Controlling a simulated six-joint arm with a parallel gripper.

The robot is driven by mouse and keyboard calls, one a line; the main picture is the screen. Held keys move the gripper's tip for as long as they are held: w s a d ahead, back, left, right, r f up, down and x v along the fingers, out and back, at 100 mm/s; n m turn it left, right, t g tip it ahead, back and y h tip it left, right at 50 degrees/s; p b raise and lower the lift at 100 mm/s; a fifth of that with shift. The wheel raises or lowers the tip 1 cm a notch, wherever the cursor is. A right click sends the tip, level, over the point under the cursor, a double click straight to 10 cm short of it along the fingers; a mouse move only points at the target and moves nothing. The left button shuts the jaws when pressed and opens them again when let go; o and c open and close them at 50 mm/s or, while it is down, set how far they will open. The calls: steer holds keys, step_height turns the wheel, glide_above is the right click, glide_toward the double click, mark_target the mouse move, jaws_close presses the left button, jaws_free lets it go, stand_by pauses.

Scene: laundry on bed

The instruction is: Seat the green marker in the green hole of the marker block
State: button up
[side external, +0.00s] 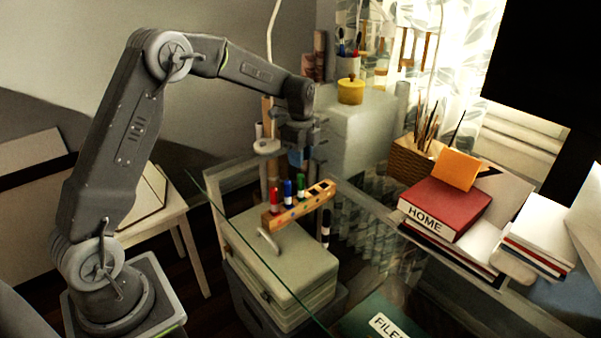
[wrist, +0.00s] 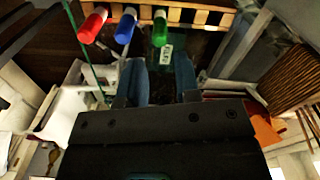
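The wooden marker block (side external: 298,208) stands on the glass table. The green marker (side external: 301,188) stands upright in it beside the blue and red ones; the colour of its hole is hidden. In the wrist view the green marker (wrist: 160,28) is the rightmost of the three, its cap toward the camera, with the block (wrist: 195,14) along the top edge. My gripper (side external: 297,160) hangs above the block, apart from the markers. In the wrist view its two blue fingers (wrist: 162,80) are spread with nothing between them.
The blue marker (side external: 288,192) and red marker (side external: 275,200) stand in the block. A black-and-white marker (side external: 326,228) shows beside the block's right end. A red HOME book (side external: 445,208), an orange box (side external: 457,170) and a brush basket (side external: 412,160) stand to the right.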

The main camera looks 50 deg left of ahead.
step_height(320, 180, up, 4)
steer(key=shift+f, duration=0.25)
steer(key=s+d+r+n+t, duration=0.3)
steer(key=s+d+r+n, duration=0.55)
steer(key=s+r, duration=0.5)
steer(key=s+d+f+n+t, duration=0.1)
steer(key=s+d+f+n, duration=0.1)
steer(key=s, duration=0.5)
steer(key=s+d+f+n+t, duration=0.1)
steer(key=s+d+f+n, duration=0.1)
steer(key=s, duration=0.6)
steer(key=shift+s+d+n+t, duration=0.25)
steer(key=shift+d+n, duration=0.25)
steer(key=shift+n, duration=0.65)
